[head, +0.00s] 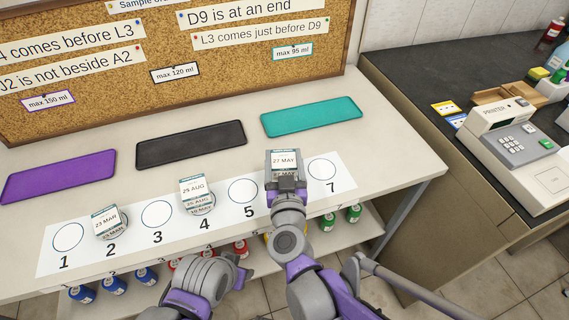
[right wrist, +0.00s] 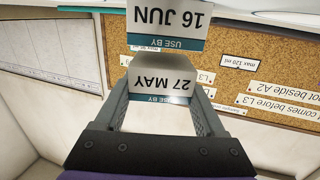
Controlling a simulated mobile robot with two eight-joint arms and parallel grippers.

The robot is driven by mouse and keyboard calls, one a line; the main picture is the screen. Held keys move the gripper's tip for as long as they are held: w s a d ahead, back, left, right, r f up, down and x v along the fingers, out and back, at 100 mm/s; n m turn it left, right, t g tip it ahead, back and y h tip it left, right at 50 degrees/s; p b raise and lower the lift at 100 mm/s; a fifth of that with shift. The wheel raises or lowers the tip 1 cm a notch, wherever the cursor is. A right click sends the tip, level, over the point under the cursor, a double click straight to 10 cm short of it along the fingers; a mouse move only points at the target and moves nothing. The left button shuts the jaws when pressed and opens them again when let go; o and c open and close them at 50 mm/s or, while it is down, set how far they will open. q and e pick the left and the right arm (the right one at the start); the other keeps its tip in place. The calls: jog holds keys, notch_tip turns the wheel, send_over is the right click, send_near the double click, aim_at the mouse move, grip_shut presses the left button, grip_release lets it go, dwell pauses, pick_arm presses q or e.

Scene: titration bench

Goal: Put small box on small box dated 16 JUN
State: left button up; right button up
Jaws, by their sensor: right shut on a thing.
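My right gripper (head: 287,184) is shut on a small white box labelled 27 MAY (head: 284,160), over the spot between 5 and 7 on the numbered strip. The right wrist view, which is upside down, shows this box (right wrist: 160,84) between the two fingers. The small box dated 16 JUN (right wrist: 168,20) shows at the top edge of that view, directly below the held box in the room. I cannot tell whether the two touch. In the head view the 16 JUN date is hidden. The end of my left arm (head: 236,266) is low in front of the bench; its jaws are not clear.
Circles 1, 3, 5 and 7 are empty. Purple, black and teal mats lie behind. Coloured bottles fill the lower shelf.

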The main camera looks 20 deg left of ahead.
jog(key=shift+f, duration=0.65)
jog(key=shift+f, duration=0.15)
jog(key=o, duration=1.3)
jog(key=shift+o, duration=0.2)
jog(key=p+v, duration=0.2)
jog(key=v, duration=1)
